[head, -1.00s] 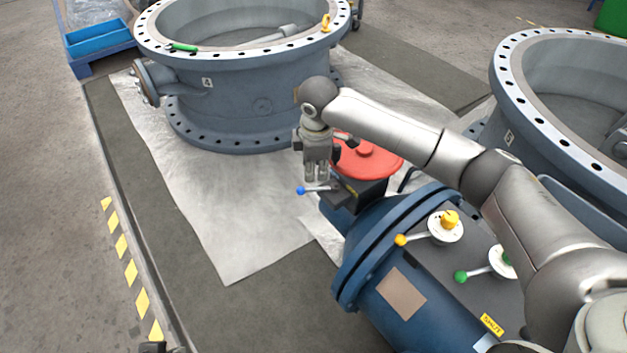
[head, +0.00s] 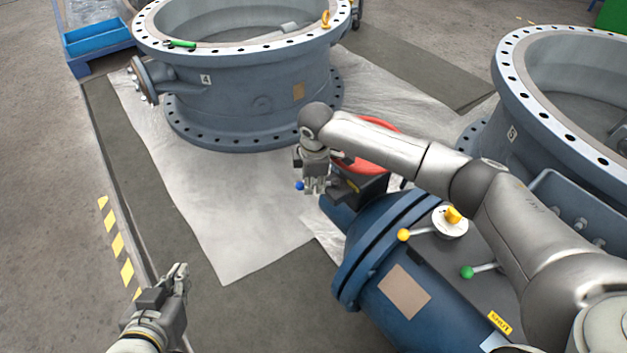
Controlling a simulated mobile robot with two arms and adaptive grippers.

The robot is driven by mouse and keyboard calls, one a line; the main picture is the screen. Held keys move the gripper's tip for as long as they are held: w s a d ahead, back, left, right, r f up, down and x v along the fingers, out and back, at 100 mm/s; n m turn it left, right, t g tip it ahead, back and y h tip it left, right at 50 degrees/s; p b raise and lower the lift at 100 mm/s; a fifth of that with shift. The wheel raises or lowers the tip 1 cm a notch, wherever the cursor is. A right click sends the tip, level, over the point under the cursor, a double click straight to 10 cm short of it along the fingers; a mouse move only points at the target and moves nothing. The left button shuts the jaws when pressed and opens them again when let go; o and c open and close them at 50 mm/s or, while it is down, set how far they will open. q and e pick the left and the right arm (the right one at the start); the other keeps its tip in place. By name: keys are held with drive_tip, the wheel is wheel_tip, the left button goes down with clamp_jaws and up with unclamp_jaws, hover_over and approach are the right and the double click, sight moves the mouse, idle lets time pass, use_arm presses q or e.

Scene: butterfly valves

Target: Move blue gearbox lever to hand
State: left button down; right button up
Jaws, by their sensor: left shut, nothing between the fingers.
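The blue gearbox lever ends in a small blue ball (head: 299,186) beside the black gearbox (head: 368,187) under the red handwheel (head: 376,157). The lever's rod is mostly hidden by my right gripper (head: 314,190). This gripper points down at the lever, its fingertips just right of the blue ball. I cannot tell whether its fingers touch or grip the rod. My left gripper (head: 180,272) is at the lower left, shut and empty, far from the lever.
A yellow-knobbed lever (head: 404,235) and a green-knobbed lever (head: 467,272) sit on the blue actuator (head: 380,290). Large valve bodies stand behind (head: 225,100) and at right (head: 530,130). The foil sheet (head: 225,225) is clear left of the gearbox.

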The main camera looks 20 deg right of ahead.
clamp_jaws()
idle(0.6)
